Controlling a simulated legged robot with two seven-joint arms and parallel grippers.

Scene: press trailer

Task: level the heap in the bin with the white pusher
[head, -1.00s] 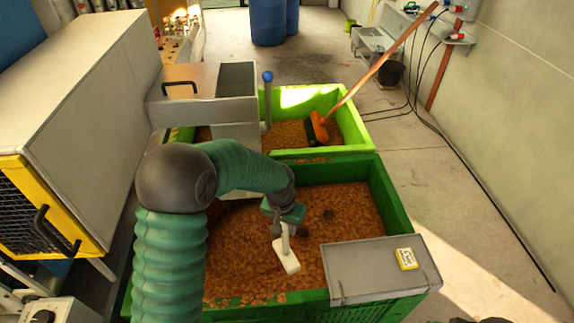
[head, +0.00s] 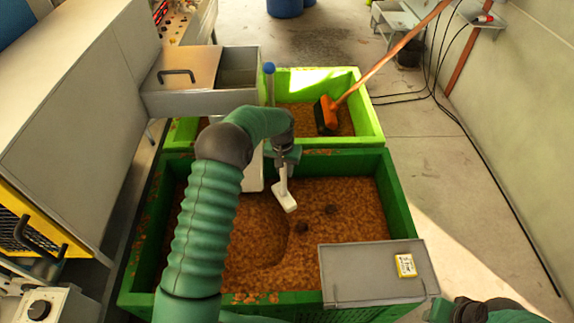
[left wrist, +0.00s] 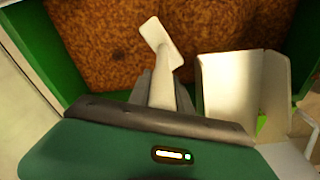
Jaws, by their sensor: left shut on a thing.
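The dark green bin (head: 398,195) holds brown granular material (head: 345,215), which also fills the upper part of the left wrist view (left wrist: 95,40). Its surface is uneven, with a broad rounded hollow or step left of the middle and two small dark spots. My left gripper (head: 284,165) is over the bin's far part, shut on the white pusher (head: 285,197). The pusher hangs down from it, tilted, with its flat head low over the material; I cannot tell whether it touches. In the left wrist view the pusher (left wrist: 162,45) sticks out between the fingers.
A lighter green bin (head: 368,120) with similar material and an orange-headed broom (head: 328,112) stands behind. A white chute (head: 253,172) hangs at the far left of the bin. A grey plate (head: 370,278) with a yellow device covers the near right corner. Grey machinery stands left.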

